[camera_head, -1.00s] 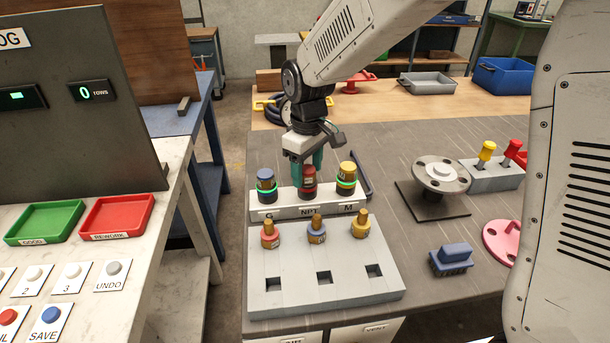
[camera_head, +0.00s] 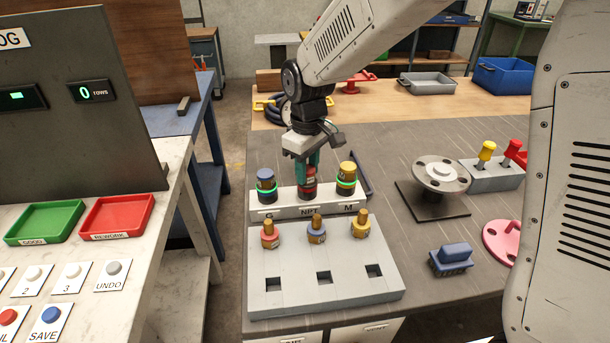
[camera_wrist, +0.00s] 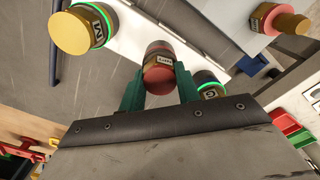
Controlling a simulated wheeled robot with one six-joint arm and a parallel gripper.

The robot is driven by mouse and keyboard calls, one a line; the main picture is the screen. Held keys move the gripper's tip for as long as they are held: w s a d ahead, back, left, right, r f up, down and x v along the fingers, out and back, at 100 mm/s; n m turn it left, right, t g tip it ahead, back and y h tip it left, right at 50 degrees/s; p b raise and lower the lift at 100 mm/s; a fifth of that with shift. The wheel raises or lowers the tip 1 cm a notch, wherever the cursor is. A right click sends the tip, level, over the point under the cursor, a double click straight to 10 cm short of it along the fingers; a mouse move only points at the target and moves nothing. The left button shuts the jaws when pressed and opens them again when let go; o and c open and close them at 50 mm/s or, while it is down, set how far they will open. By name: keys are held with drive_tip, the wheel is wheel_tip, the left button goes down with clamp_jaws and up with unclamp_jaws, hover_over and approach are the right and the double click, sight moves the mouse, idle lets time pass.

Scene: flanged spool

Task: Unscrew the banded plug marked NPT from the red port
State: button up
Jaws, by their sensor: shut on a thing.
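The plug (camera_wrist: 159,79) has a red end face and a dark band with a pale label reading NPT. It sits on the middle, red port (camera_head: 309,193) of the labelled block (camera_head: 282,212), above the NPT label. My gripper (camera_wrist: 161,90) is shut on the plug, with one teal finger on each side in the wrist view. In the head view my gripper (camera_head: 308,172) comes down from above, and its finger hides most of the plug. I cannot tell how far the plug is threaded in.
Plugs with green glowing rings stand close on either side: a blue-topped one (camera_head: 266,183) over G and a yellow-topped one (camera_head: 347,179) over M. In front, a grey rack (camera_head: 285,282) holds several brass fittings and has square holes. A flanged spool (camera_head: 437,177) stands right.

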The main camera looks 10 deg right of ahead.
drive_tip(key=n, duration=0.4)
drive_tip(key=shift+n, duration=0.4)
drive_tip(key=n, duration=0.4)
drive_tip(key=shift+n, duration=0.3)
drive_tip(key=shift+n, duration=0.6)
drive_tip(key=n, duration=1)
drive_tip(key=shift+r+n, duration=0.1)
drive_tip(key=shift+n, duration=0.2)
drive_tip(key=o, duration=1.3)
drive_tip(key=shift+c, duration=0.2)
